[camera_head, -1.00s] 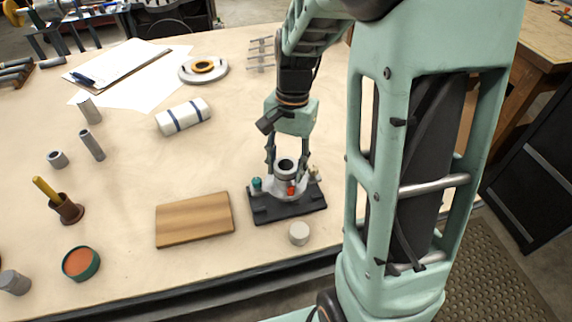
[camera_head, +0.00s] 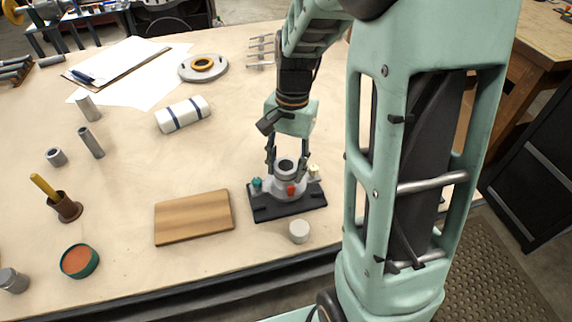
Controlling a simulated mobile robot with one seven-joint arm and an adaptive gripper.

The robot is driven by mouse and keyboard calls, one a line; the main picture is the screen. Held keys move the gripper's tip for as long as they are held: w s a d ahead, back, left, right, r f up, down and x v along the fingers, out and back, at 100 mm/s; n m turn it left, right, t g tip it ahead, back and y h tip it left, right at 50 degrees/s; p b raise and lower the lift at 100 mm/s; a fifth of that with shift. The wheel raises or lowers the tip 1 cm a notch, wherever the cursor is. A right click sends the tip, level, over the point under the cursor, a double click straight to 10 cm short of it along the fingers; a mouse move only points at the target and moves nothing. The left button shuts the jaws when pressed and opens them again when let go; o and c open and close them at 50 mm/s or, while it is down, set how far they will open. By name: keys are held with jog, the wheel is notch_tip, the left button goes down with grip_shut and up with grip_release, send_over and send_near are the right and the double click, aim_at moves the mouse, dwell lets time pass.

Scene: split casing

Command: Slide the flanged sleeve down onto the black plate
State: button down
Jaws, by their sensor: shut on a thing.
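The black plate (camera_head: 275,209) lies flat near the front edge of the table. The flanged sleeve (camera_head: 286,170), a grey ring-topped piece with a wider base, stands upright over the middle of the plate. My gripper (camera_head: 286,176) points down from above and is shut on the sleeve, one finger on each side. A teal piece (camera_head: 256,184), a red piece (camera_head: 291,190) and a cream piece (camera_head: 313,171) sit around the sleeve on the plate. I cannot tell whether the flange rests fully on the plate.
A wooden board (camera_head: 193,217) lies left of the plate, and a pale round piece (camera_head: 299,231) stands just in front of it. A white roll with blue bands (camera_head: 183,114) and a grey disc with an orange ring (camera_head: 203,66) lie farther back. The table between is clear.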

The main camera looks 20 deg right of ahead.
jog(key=shift+f+b, duration=0.65)
jog(key=shift+f, duration=0.4)
dwell(0.6)
jog(key=c, duration=1.1)
grip_release()
jog(key=shift+r+p, duration=2.15)
jog(key=shift+r, duration=0.35)
